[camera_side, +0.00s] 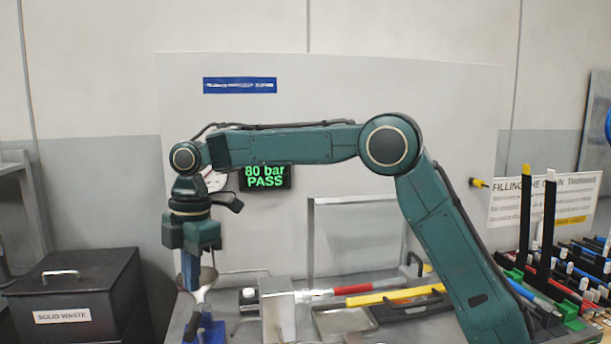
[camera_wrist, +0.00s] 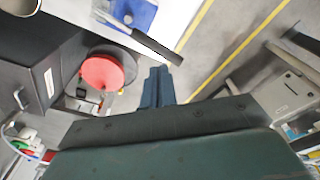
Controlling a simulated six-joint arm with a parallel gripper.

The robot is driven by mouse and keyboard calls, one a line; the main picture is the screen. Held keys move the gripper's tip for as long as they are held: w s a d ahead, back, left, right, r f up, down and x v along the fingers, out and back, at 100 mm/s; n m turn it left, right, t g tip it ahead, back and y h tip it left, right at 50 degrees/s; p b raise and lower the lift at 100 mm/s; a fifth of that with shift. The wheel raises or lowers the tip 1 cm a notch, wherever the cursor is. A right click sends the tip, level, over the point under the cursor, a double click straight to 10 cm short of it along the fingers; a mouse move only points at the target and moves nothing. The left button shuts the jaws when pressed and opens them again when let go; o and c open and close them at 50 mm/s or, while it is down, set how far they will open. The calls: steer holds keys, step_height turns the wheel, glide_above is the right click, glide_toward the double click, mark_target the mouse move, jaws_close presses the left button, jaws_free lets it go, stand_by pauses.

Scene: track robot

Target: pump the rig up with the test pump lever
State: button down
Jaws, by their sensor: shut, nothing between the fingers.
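My gripper (camera_side: 190,288) points down at the left of the bench in the side view, its blue fingers together and empty. The fingers also show shut in the wrist view (camera_wrist: 160,72). A black-gripped lever on a metal rod (camera_wrist: 157,46) lies just beyond the fingertips in the wrist view; I cannot tell whether they touch. The rod runs toward a blue body (camera_wrist: 133,12), likely the test pump, cut by the top edge. In the side view a blue part (camera_side: 211,331) shows below the gripper, partly hidden. A display (camera_side: 265,177) reads "80 bar PASS" in green.
A black solid waste bin (camera_side: 75,290) stands left of the bench. A metal funnel-like piece (camera_side: 207,281) is close beside the fingers. A red-handled tool (camera_side: 365,288), yellow bar (camera_side: 385,298) and tray (camera_side: 345,321) lie to the right. A red disc (camera_wrist: 103,72) shows in the wrist view.

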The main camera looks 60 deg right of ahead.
mark_target(195, 321)
steer(key=shift+a+f, duration=0.2)
steer(key=shift+f, duration=1.5)
steer(key=shift+a+f, duration=0.15)
steer(key=shift+f, duration=2.95)
steer(key=shift+d+r, duration=0.1)
steer(key=shift+d, duration=0.05)
steer(key=d, duration=0.1)
steer(key=d+r, duration=0.1)
steer(key=shift+s+d, duration=0.1)
steer(key=shift+d, duration=0.3)
